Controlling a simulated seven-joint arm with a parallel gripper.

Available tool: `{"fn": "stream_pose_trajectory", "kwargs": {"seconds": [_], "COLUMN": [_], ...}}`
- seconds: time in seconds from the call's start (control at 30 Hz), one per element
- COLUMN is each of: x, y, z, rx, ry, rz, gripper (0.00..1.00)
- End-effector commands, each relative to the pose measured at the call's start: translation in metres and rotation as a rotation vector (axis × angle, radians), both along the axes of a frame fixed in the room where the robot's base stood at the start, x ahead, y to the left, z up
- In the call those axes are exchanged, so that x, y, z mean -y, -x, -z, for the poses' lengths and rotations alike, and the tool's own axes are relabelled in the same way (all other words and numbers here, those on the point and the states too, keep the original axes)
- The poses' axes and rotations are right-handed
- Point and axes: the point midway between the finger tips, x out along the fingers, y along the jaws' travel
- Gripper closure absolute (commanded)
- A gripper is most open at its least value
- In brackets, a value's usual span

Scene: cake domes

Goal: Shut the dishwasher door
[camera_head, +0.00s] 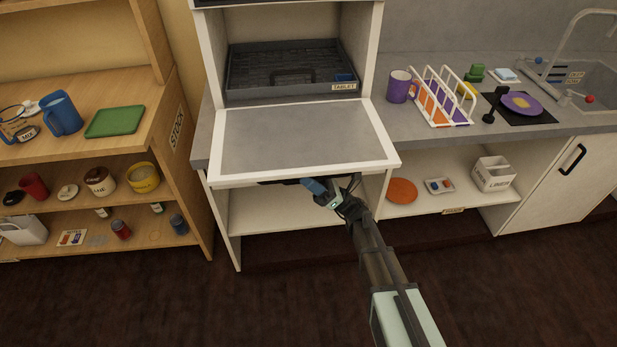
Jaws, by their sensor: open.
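The dishwasher door (300,138) is a grey panel with a white frame. It hangs open, lying about flat and jutting out from the front of the dishwasher cavity. Inside the cavity is a dark rack (290,68) with a small blue item and a tag reading TABLET. My gripper (331,190) is open, just below the door's front edge, right of its middle. The door hides part of the gripper, and I cannot tell whether they touch. Nothing shows held in it.
A grey counter (455,137) at right holds a purple mug (400,87), a plate rack (443,97) and a sink. Below the door is an open shelf (275,212). A wooden shelf unit (190,215) with several items stands at left. The floor in front is clear.

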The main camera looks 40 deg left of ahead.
Motion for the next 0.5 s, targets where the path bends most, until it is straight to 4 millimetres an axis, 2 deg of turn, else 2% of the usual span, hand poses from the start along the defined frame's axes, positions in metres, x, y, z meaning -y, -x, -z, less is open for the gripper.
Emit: {"fn": "stream_pose_trajectory", "kwargs": {"seconds": [0.17,0.5], "x": [0.0001,0.0002], "y": [0.0,-0.0001], "z": [0.0002,0.0003], "rx": [0.0,0.0], "ry": [0.0,0.0], "rz": [0.0,0.0], "gripper": [0.58,0.91]}}
